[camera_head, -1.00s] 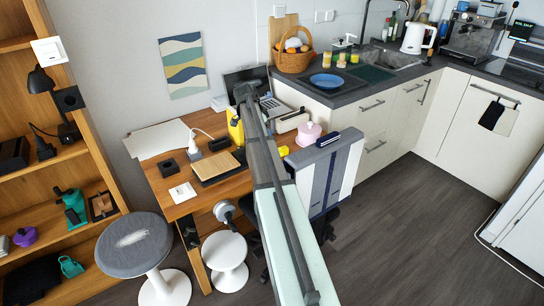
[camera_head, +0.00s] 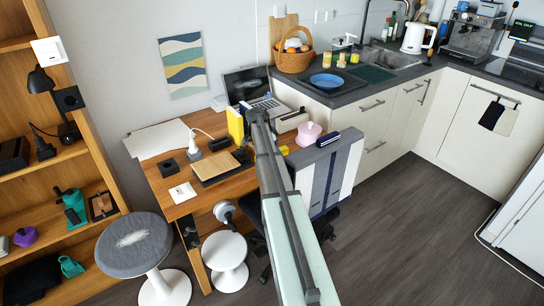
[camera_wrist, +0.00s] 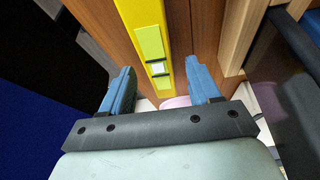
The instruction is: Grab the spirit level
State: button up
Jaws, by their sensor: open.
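The spirit level (camera_wrist: 150,40) is a long yellow bar with a small vial window. In the wrist view it stands out from the top edge between my two blue fingers. In the head view a yellow upright shape (camera_head: 235,124), likely the same level, stands on the wooden desk left of my arm's end. My gripper (camera_wrist: 160,68) is open, with one finger on each side of the level and visible gaps between. I cannot tell whether the fingertips reach its depth. In the head view my fingers are hidden behind my arm.
The wooden desk (camera_head: 180,209) also holds a laptop (camera_head: 245,84), a wooden board (camera_head: 221,168), a pink pot (camera_head: 308,133) and a power strip. A wooden edge (camera_wrist: 240,40) lies close right of my right finger. Stools stand in front.

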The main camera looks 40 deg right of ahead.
jog(key=shift+x, duration=0.95)
jog(key=shift+c, duration=0.3)
jog(key=c, duration=1)
